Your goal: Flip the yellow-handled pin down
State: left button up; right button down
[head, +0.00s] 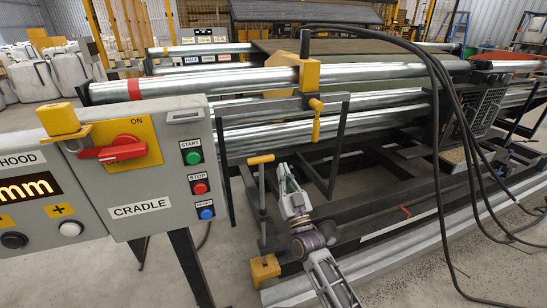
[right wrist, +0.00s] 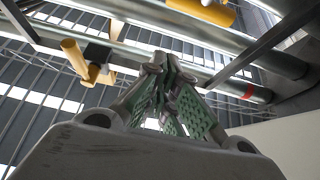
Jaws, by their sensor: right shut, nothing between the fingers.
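A yellow T-shaped handle (head: 260,159) tops a thin upright rod, which rises from a yellow block (head: 264,268) on the floor frame. I take this for the yellow-handled pin; it stands upright. My right gripper (head: 283,172) is just right of the rod, slightly below handle height, pointing up, with a visible gap to the handle. In the right wrist view its green-padded fingers (right wrist: 170,100) are together and empty. A yellow bar (right wrist: 205,10) and a yellow cranked handle (right wrist: 85,60) show above; which is the pin's is unclear. My left gripper is out of view.
A grey control box (head: 150,170) stands at left. Steel rollers (head: 200,85) cross behind, with a yellow clamp (head: 305,75) and a yellow crank handle (head: 316,120) near. A dark frame (head: 335,140) stands right of the gripper. Black cables (head: 450,90) hang at right.

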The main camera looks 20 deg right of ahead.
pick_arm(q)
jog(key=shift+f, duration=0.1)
pick_arm(e)
jog(key=shift+w+r, duration=0.1)
jog(key=shift+w, duration=0.1)
notch_tip(320, 180, up, 5)
jog(key=b, duration=0.2)
send_over(273, 156)
jog(key=s, duration=0.3)
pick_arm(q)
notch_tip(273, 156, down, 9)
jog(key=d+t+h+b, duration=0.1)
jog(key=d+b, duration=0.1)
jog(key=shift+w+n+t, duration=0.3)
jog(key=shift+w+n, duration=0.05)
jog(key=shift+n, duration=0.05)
pick_arm(e)
jog(key=shift+w+a+f, duration=0.15)
jog(key=shift+a+f, duration=0.05)
jog(key=shift+f, duration=0.85)
jog(key=shift+w+a+f, duration=0.1)
jog(key=shift+a+f, duration=0.05)
jog(key=shift+f, duration=0.85)
